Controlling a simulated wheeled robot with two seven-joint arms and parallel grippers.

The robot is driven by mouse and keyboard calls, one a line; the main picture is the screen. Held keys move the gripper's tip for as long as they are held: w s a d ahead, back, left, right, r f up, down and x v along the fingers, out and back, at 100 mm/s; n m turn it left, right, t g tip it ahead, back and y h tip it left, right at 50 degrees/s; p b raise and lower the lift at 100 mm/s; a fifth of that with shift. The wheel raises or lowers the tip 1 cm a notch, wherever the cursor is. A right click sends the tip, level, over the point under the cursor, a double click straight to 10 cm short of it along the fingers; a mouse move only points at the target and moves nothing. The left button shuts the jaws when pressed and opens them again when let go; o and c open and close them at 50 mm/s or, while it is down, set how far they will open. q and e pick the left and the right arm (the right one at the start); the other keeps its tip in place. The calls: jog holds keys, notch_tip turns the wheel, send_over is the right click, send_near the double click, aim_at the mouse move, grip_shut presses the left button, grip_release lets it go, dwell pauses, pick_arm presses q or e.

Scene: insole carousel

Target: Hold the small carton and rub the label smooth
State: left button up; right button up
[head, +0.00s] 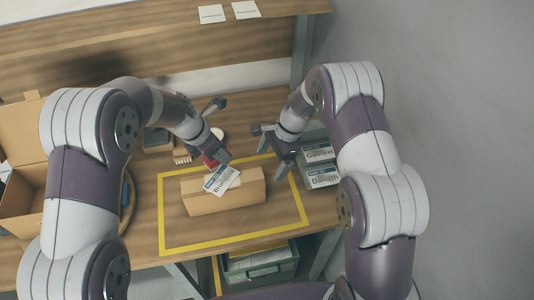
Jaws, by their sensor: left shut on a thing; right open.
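A brown small carton (247,189) lies inside the yellow outline on the table. A white label (222,181) with a blue band and dark print lies slanted over its upper face, near its middle. I cannot tell whether the label is flat against the carton. My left gripper (219,155) is just behind the label, shut on a small red thing (209,162) that is mostly hidden. My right gripper (271,145) is open and empty, behind the carton's right end and apart from it.
A brush (182,158) lies behind the carton. A large open cardboard box (23,180) stands at the left. A grey bin (260,264) sits below the front edge. The outlined area before the carton is clear.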

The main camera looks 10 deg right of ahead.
aim_at(254, 181)
jog(key=a+f+m, duration=0.1)
jog(key=f, duration=0.2)
jog(key=a+f, duration=0.2)
jog(key=f, duration=0.1)
jog(key=a+f+m, duration=0.1)
jog(key=a+f, duration=0.1)
jog(key=f, duration=0.1)
jog(key=shift+w+a+f+m, duration=0.2)
jog(key=shift+f+m, duration=0.1)
jog(key=shift+y, duration=0.3)
jog(key=c, duration=0.9)
